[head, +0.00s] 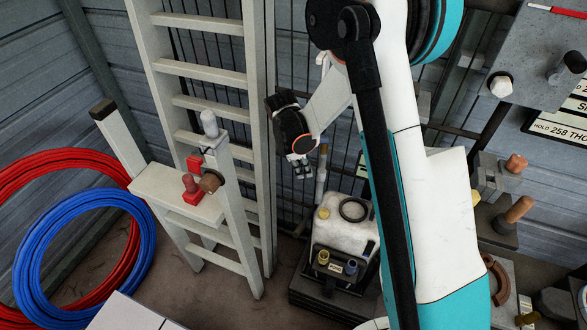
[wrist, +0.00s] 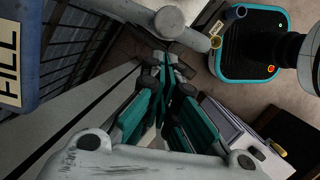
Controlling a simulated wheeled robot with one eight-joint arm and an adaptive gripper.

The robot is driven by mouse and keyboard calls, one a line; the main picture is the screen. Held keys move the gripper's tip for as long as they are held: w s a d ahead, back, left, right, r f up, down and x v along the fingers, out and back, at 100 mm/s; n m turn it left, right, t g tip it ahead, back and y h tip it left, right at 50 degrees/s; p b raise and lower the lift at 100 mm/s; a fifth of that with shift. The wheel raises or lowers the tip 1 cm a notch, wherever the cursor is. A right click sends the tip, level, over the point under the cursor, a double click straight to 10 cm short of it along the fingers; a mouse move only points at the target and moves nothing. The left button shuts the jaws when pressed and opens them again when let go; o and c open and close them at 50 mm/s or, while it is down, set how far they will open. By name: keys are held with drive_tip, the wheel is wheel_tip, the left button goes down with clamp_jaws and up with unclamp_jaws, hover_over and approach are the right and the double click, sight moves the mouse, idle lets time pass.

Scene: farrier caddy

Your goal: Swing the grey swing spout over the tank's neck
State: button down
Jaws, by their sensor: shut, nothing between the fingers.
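The off-white tank (head: 338,232) stands low at the centre of the head view, with a dark ring (head: 354,209) and a yellow cap (head: 323,212) on top. A slim upright grey pipe (head: 321,172) with a tan top rises behind it; it seems to belong to the grey swing spout. My gripper (head: 301,170) is shut and empty, just left of this pipe and above the tank. In the wrist view a grey bar with a rounded end (wrist: 170,22) lies just beyond the fingertips (wrist: 168,62). I cannot tell whether they touch. My arm hides part of the area right of the tank.
A pale stepladder (head: 215,150) stands left of the gripper. Red (head: 75,160) and blue (head: 90,250) hose coils hang at the left. A yellow knob (head: 323,257) and a blue knob (head: 350,267) sit at the tank's front.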

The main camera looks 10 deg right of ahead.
drive_tip(key=shift+d, duration=0.4)
drive_tip(key=shift+s+d, duration=0.1)
